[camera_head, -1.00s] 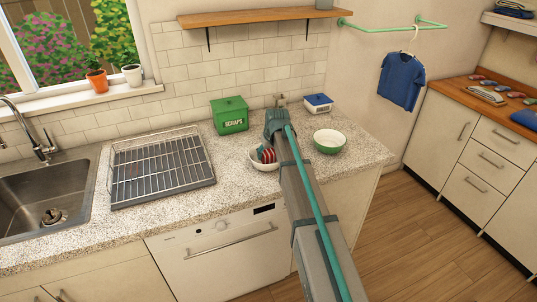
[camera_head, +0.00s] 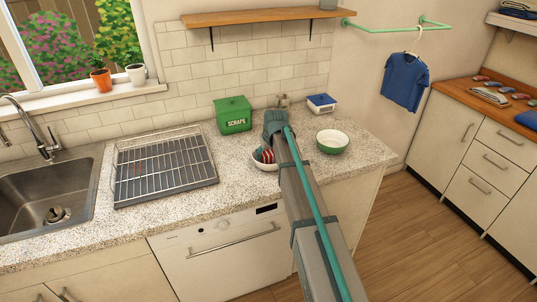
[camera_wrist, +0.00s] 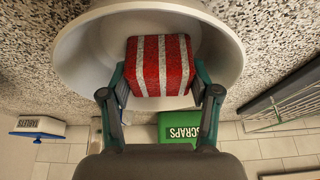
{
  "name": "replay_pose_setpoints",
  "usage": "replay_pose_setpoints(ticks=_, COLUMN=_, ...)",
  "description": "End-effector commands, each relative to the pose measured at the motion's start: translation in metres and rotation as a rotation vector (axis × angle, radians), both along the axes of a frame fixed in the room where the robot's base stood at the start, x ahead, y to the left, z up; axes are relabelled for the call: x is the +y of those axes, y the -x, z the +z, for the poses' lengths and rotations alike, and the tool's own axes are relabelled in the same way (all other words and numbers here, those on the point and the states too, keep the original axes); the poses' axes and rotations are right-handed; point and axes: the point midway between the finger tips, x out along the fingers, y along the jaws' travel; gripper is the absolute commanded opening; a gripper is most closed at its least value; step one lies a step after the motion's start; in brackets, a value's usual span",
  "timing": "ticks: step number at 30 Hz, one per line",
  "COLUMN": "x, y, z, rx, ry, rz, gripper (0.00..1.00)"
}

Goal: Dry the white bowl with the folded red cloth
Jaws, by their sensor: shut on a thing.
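The folded red cloth (camera_wrist: 160,66) with white stripes is held between the fingers of my gripper (camera_wrist: 160,92), which is shut on it. In the wrist view the cloth is over the inside of the white bowl (camera_wrist: 85,55); I cannot tell whether it presses on the bowl's wall. In the head view the white bowl (camera_head: 262,165) stands on the counter, partly hidden by my arm, with the cloth (camera_head: 266,156) showing inside its rim. My gripper's fingers are mostly hidden there.
A green and white bowl (camera_head: 332,141) stands right of my arm. A green scraps bin (camera_head: 233,114) and a white and blue tablets box (camera_head: 321,103) stand behind. A wire dish rack (camera_head: 165,168) and the sink (camera_head: 45,195) are to the left. The counter front right is clear.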

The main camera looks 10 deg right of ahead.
Motion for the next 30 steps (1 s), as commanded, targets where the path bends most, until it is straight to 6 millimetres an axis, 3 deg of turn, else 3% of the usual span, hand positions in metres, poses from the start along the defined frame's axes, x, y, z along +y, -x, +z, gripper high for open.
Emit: replay_pose_setpoints(ticks=30, x=-0.003, y=0.016, z=0.000, rx=0.001, ry=0.000, rz=0.001, gripper=0.34)
